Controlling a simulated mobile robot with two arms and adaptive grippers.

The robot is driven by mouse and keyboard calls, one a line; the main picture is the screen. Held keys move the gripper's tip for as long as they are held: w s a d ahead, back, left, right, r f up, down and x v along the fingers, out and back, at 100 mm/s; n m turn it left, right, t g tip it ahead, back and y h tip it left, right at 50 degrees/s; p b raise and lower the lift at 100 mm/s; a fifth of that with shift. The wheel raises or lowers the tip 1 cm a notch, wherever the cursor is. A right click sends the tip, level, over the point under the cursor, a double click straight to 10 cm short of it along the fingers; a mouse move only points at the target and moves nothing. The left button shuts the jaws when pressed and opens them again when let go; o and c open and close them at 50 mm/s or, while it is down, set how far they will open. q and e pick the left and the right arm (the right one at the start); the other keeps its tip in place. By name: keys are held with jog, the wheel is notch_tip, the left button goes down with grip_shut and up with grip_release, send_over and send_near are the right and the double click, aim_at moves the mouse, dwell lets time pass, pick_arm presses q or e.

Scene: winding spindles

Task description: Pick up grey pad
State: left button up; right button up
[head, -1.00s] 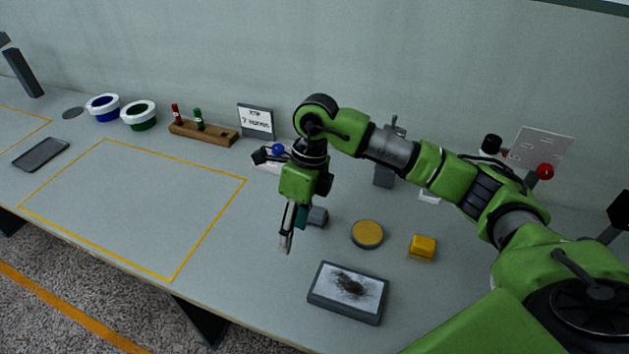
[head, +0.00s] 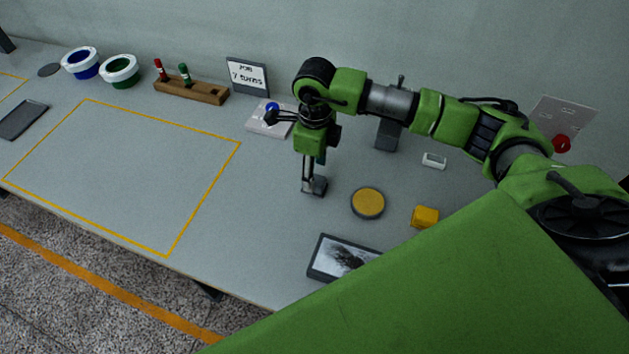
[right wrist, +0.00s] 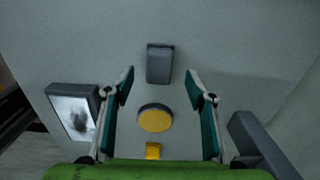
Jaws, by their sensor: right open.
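The grey pad (head: 318,187) is a small dark grey block on the table, right at the fingertips of my right gripper (head: 308,187) in the head view. In the right wrist view the pad (right wrist: 160,64) lies ahead of the two fingers, near the middle between their tips. My right gripper (right wrist: 160,80) is open, pointing down, with nothing held. Whether a finger touches the pad cannot be told. My left gripper is not in view.
Near the pad lie a yellow disc (head: 368,202), a yellow block (head: 425,216) and a dark-framed plate with a black smudge (head: 340,257), partly hidden by my green arm. A white plate with a blue knob (head: 262,122) stands behind. The yellow-outlined area (head: 130,170) is clear.

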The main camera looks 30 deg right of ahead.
jog(key=shift+s+a+f+p, duration=0.1)
jog(key=shift+f+p, duration=0.7)
jog(key=shift+f, duration=0.15)
notch_tip(320, 180, down, 2)
jog(key=shift+f+p, duration=0.25)
jog(key=shift+p, duration=0.05)
jog(key=shift+f, duration=0.4)
jog(key=c, duration=1.2)
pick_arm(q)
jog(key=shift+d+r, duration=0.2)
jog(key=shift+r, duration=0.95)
